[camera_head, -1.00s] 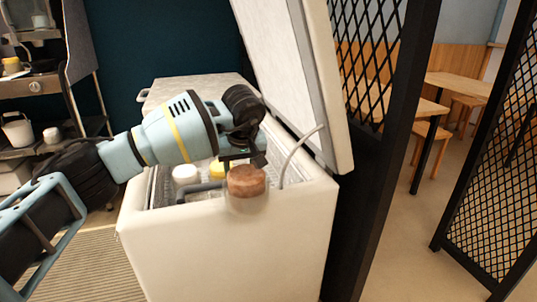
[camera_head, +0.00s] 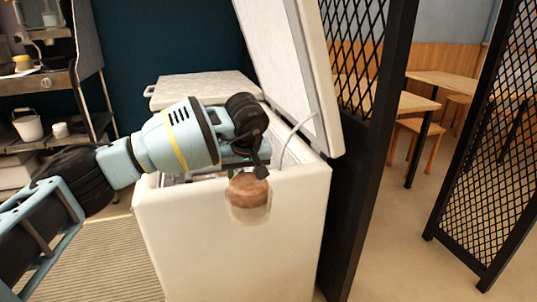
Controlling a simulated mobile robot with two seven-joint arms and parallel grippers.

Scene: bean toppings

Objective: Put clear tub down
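The clear tub (camera_head: 248,197), with brownish-pink contents, hangs in the air in front of the white chest freezer's (camera_head: 235,240) front rim. My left gripper (camera_head: 246,172) is at the tub's top, and its fingers seem to be shut on the tub's upper edge, though the arm partly hides them. The tub looks upright. My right gripper is not in view.
The freezer lid (camera_head: 285,70) stands open and leans to the right. A black mesh partition (camera_head: 365,130) stands close on the right. A metal shelf (camera_head: 50,85) with a white bucket (camera_head: 27,126) is at the far left. A striped mat (camera_head: 105,265) lies on the floor at left.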

